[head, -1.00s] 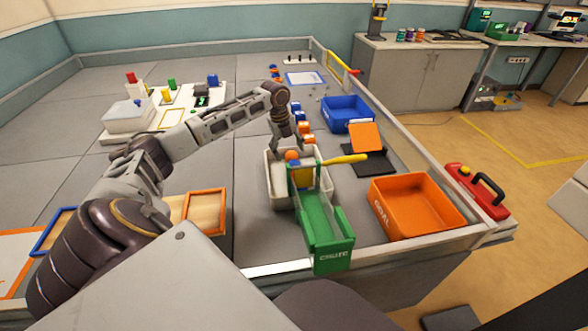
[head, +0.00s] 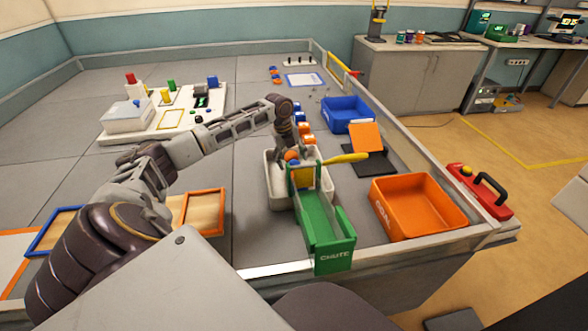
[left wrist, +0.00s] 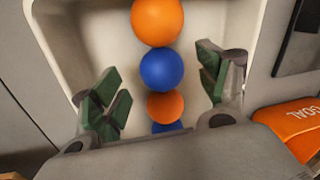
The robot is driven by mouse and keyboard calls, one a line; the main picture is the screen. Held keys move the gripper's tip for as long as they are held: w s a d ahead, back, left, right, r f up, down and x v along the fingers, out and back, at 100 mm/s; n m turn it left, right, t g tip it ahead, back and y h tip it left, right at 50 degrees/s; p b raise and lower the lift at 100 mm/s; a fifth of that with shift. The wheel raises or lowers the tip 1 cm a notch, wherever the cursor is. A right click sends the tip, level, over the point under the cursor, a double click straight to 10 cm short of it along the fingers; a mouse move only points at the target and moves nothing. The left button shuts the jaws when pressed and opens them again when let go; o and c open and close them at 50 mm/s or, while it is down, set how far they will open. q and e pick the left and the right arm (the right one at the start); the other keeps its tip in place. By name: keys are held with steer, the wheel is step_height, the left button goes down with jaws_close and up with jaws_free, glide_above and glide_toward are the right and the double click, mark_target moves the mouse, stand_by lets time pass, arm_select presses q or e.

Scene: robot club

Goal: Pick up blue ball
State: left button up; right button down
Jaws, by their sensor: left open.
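My left gripper (head: 300,150) is over the white tray (head: 272,190) behind the green chute. In the left wrist view the gripper (left wrist: 160,75) is open, its green-padded fingers on either side of a column of balls. A blue ball (left wrist: 162,69) lies between the fingers. A larger-looking orange ball (left wrist: 157,22) is above it in the picture, and another orange ball (left wrist: 165,106) is below it. A second blue ball (left wrist: 167,127) is mostly hidden by the gripper's body. My right gripper is not in view.
The green chute (head: 322,232) with a yellow handle (head: 345,158) stands at the tray's front. An orange bin (head: 420,208) is to the right, a blue bin (head: 348,112) behind.

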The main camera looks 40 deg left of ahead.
mark_target(292, 161)
arm_select(q)
steer(key=f, duration=0.1)
steer(key=f+b, duration=0.1)
steer(key=shift+w+d+f, duration=0.2)
steer(key=shift+f, duration=0.4)
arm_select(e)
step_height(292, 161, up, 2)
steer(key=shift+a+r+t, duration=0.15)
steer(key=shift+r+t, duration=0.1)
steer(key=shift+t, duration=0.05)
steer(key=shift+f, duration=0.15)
arm_select(q)
steer(key=c, duration=1.1)
